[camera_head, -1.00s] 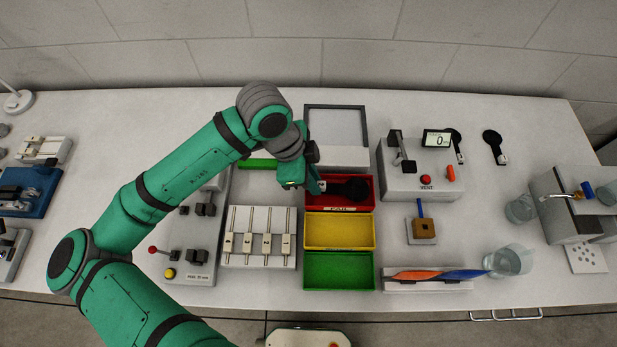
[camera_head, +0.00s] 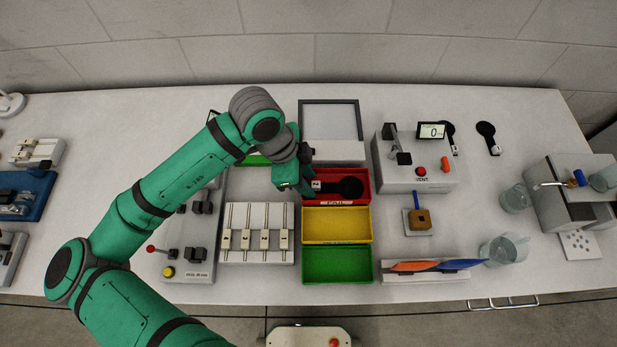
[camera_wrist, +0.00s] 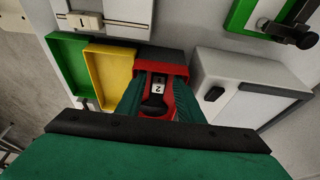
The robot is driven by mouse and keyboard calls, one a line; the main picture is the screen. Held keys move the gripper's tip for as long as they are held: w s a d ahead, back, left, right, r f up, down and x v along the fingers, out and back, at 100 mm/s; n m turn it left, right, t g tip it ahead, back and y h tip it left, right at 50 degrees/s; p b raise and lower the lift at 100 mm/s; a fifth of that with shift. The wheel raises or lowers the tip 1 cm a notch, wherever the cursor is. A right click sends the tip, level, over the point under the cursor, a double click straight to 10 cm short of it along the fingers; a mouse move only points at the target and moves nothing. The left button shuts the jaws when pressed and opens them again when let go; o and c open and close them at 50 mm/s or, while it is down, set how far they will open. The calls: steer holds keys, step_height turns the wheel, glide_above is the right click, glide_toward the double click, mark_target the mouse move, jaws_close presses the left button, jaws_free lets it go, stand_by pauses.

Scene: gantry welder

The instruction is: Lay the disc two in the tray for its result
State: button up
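Disc two is a black round paddle (camera_head: 350,187) with a white tag on its handle. It lies in the red tray (camera_head: 364,201), the rearmost of three coloured trays. In the wrist view the tag reads 2 on the disc (camera_wrist: 155,108), inside the red tray (camera_wrist: 180,70). The yellow tray (camera_head: 337,225) and green tray (camera_head: 337,265) are empty. My gripper (camera_head: 301,186) is over the red tray's left side, near the tag end. In the wrist view my gripper's fingers (camera_wrist: 157,98) are spread on either side of the disc, with a gap between.
A grey-framed panel (camera_head: 331,121) stands behind the trays. A slider block (camera_head: 257,233) lies to the left. A grey device with a display (camera_head: 432,131) stands at the right, near another black paddle (camera_head: 486,133). Glass beakers (camera_head: 504,249) stand farther right.

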steer(key=shift+a, duration=0.15)
steer(key=shift+r, duration=0.3)
steer(key=v, duration=1.2)
steer(key=shift+r, duration=0.35)
